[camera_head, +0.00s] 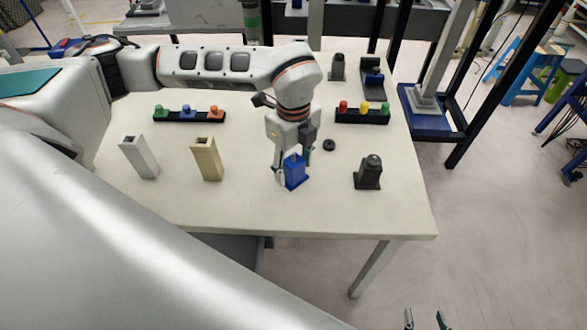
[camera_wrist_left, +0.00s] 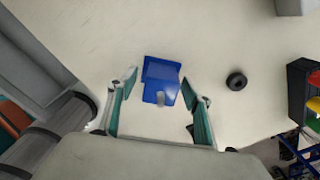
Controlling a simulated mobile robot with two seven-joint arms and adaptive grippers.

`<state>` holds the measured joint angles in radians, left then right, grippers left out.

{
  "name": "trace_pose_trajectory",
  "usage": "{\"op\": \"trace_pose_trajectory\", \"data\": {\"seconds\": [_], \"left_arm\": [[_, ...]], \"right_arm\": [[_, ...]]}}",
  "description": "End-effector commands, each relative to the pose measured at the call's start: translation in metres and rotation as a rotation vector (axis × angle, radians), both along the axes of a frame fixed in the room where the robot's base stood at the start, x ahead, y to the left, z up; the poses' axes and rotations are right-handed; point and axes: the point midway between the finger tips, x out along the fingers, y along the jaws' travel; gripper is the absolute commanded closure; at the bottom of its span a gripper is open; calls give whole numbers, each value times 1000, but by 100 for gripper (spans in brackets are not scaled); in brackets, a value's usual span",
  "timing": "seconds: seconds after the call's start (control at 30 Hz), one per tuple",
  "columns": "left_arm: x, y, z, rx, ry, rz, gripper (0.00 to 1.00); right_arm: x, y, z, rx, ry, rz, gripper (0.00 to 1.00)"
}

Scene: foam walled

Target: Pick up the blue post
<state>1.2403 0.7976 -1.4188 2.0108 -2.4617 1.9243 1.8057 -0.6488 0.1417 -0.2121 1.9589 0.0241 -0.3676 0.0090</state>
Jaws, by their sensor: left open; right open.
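The blue post (camera_head: 295,171) stands on the white table near its front middle. My left gripper (camera_head: 292,174) is above and around it, with the fingers on either side of the post. In the left wrist view the blue post (camera_wrist_left: 161,82) sits between the tips of the open left gripper (camera_wrist_left: 160,90), with a gap visible on both sides. A small pale peg or knob shows on the post in that view. My right gripper (camera_head: 426,318) is at the bottom edge of the head view, off the table, its two fingertips apart and empty.
A beige post (camera_head: 207,158) and a white post (camera_head: 138,157) stand to the left. A black ring (camera_head: 329,145) lies close by. Two racks with coloured pegs, the left rack (camera_head: 188,116) and right rack (camera_head: 362,117), lie farther back.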

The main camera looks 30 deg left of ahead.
Motion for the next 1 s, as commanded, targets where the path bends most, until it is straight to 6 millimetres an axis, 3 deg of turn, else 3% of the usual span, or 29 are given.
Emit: {"op": "trace_pose_trajectory", "data": {"seconds": [0.1,0.3,0.47,0.8,1.0], "left_arm": [[0,0,-10,0,0,-1,50],[0,0,-10,0,-1,-1,53],[0,0,-10,0,-1,-1,94],[1,0,-8,-1,-2,-1,95],[1,0,5,-1,-4,-1,95]], "right_arm": [[0,0,-1,0,1,0,54],[0,0,0,1,0,-1,54],[1,1,1,2,-1,-1,54],[1,1,3,4,-5,-2,54],[2,1,3,4,-5,-2,54]]}}
